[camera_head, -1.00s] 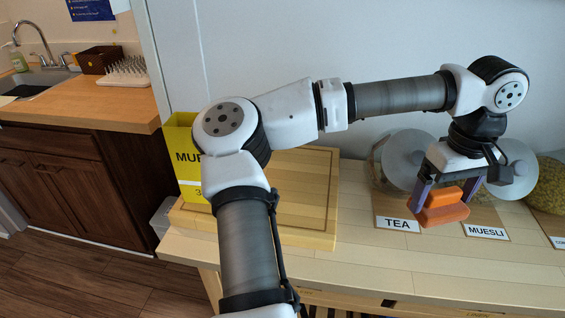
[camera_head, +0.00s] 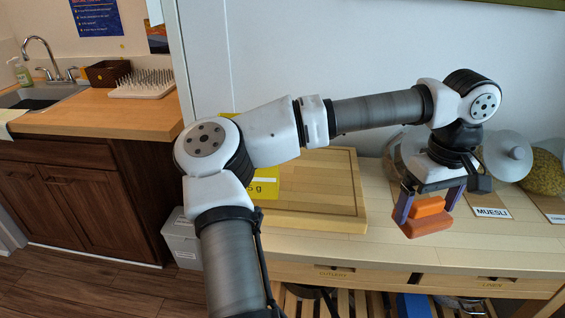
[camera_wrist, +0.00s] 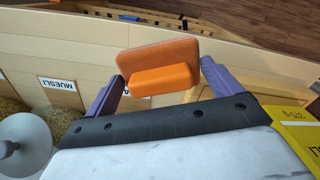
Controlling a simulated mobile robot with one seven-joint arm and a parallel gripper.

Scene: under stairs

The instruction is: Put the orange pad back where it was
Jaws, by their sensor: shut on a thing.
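The orange pad (camera_head: 425,221) is a block with a flat base and a raised grip. My gripper (camera_head: 429,203) is shut on it, with one purple finger on each side. In the head view the pad hangs in front of the jars, over the pale wooden counter (camera_head: 330,250); the gap beneath it is hard to judge. In the wrist view the pad (camera_wrist: 158,60) sits between the two fingers (camera_wrist: 160,82), its broad face turned away from the camera.
Glass jars with grey lids (camera_head: 507,155) stand behind my gripper, near the MUESLI label (camera_head: 492,212). A thick wooden board (camera_head: 330,190) lies to the left, with a yellow packet (camera_head: 265,187) partly hidden by my arm. Bare counter lies along the front, above drawers (camera_head: 340,275).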

